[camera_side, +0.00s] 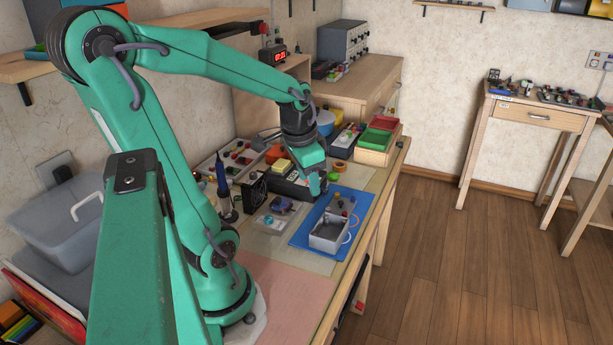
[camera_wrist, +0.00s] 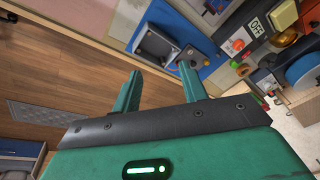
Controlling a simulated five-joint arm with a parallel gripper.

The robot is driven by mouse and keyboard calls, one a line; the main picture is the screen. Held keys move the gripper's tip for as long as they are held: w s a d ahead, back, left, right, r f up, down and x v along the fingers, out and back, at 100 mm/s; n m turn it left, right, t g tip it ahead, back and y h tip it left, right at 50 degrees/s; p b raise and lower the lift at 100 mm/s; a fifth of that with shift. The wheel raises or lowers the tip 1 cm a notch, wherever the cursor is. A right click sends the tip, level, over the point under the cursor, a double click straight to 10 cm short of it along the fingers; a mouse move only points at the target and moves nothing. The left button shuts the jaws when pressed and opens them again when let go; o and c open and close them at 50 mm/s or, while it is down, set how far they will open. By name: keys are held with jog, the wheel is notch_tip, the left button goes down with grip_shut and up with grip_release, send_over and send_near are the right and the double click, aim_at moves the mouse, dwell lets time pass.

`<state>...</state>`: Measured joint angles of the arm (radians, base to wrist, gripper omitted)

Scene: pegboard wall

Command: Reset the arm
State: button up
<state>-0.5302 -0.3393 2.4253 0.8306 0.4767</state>
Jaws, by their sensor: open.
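My arm is green and reaches over the workbench in the side view. My gripper (camera_side: 318,187) hangs above the bench near the far end of the blue mat (camera_side: 305,236). In the wrist view, my gripper (camera_wrist: 160,85) shows two green fingers spread apart with nothing between them. A grey open box (camera_side: 328,232) sits on the blue mat; it also shows beyond the fingers in the wrist view (camera_wrist: 157,45).
A grey bin (camera_side: 75,225) stands at the left. The pinkish front of the bench (camera_side: 285,300) is clear.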

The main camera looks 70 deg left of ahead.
jog(key=d+r+t, duration=0.1)
jog(key=d+r, duration=0.2)
jog(key=d, duration=0.4)
jog(key=d+r+t+h, duration=0.1)
jog(key=d+r+t, duration=0.1)
jog(key=d, duration=0.4)
jog(key=shift+s+d+r+m, duration=0.3)
jog(key=shift+s+d+r, duration=0.1)
jog(key=shift+r, duration=0.45)
jog(key=shift+a, duration=0.1)
